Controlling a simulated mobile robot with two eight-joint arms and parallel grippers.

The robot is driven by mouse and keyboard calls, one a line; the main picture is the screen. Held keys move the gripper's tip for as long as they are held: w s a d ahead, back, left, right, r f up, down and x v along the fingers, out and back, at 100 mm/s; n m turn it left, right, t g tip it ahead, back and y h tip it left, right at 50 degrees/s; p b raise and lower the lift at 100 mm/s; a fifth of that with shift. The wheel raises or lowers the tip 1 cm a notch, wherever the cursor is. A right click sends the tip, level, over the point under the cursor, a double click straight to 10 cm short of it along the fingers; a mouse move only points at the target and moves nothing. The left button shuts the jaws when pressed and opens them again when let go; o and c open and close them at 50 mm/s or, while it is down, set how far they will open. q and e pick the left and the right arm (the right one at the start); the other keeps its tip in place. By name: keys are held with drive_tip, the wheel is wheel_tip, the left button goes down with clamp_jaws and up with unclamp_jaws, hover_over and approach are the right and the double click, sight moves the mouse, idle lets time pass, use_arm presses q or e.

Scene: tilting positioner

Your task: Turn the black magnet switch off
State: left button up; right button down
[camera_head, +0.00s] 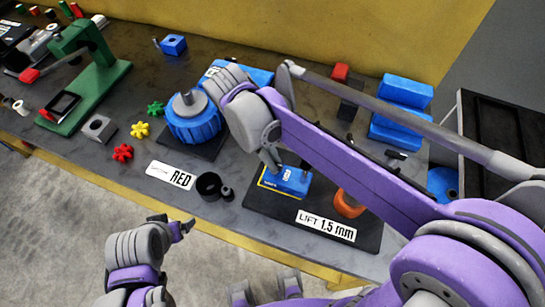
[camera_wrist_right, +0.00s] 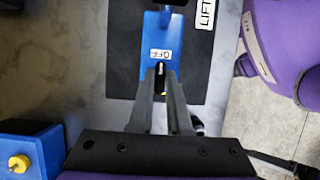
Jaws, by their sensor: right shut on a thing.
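A blue block (camera_head: 290,184) stands on a black mat (camera_head: 262,202) with a "LIFT 1.5 mm" label. In the right wrist view the blue block (camera_wrist_right: 153,30) carries a white "OFF" label (camera_wrist_right: 160,54). My right gripper (camera_head: 285,164) is at the block's top. In the wrist view my right gripper (camera_wrist_right: 161,78) has its fingers close together, shut on a small dark part just below the "OFF" label. That part looks like the black magnet switch, but the fingers mostly hide it and its setting. My left gripper (camera_head: 184,229) hangs in front of the bench, away from the block, apparently empty.
An orange round part (camera_head: 349,204) sits right of the block, partly under my right arm. Coloured gears and a green press (camera_head: 97,84) are farther left.

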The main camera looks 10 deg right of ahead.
idle(0.4)
drive_tip(key=c, duration=0.9)
unclamp_jaws()
drive_tip(key=shift+o, duration=0.2)
drive_tip(key=v, duration=1.1)
drive_tip(key=shift+p, duration=0.35)
drive_tip(key=shift+s+f, duration=0.1)
drive_tip(key=shift+s, duration=0.05)
